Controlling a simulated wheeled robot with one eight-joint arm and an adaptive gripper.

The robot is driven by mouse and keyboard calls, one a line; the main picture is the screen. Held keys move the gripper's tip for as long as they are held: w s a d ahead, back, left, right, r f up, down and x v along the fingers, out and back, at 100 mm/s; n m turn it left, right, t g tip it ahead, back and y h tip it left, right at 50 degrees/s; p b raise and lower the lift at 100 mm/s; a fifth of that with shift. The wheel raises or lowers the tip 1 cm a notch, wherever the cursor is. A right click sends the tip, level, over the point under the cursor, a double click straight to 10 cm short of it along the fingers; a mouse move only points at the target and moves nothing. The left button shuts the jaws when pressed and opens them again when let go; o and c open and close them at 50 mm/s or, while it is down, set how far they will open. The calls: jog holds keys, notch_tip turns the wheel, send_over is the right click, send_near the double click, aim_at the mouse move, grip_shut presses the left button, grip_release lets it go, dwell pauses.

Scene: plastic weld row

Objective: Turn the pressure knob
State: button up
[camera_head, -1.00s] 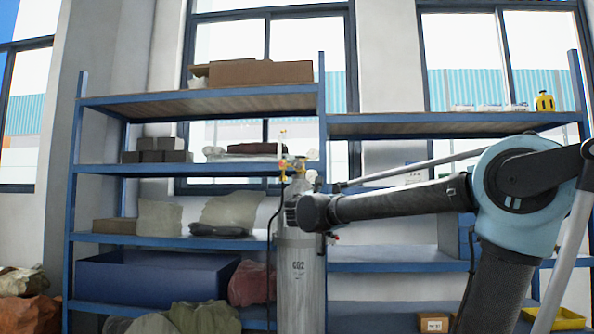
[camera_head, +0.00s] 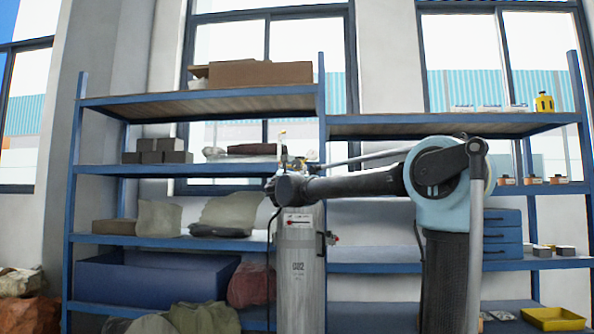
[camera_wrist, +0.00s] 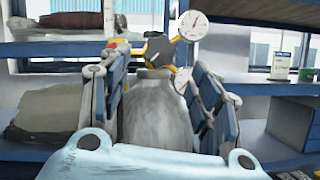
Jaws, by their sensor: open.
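A grey gas cylinder (camera_head: 298,275) stands upright in front of the shelves in the head view. In the wrist view the cylinder's pale shoulder (camera_wrist: 155,115) lies between my fingers. Above it is a yellow regulator body (camera_wrist: 180,52) with a dark knob (camera_wrist: 158,48) facing me, likely the pressure knob. A round white gauge (camera_wrist: 193,25) is at its upper right. My gripper (camera_wrist: 160,72) is open, one finger on each side of the knob; I cannot tell whether it touches anything.
Blue shelving (camera_head: 200,170) stands behind the cylinder, with boxes and sacks on it. A large blue bin (camera_head: 150,280) is low on the left. A black hose (camera_head: 268,250) hangs along the cylinder's left side. A yellow tray (camera_head: 552,318) is low on the right.

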aim_at(296, 166)
jog(key=x, duration=0.8)
jog(key=shift+w, duration=0.1)
jog(key=c, duration=1)
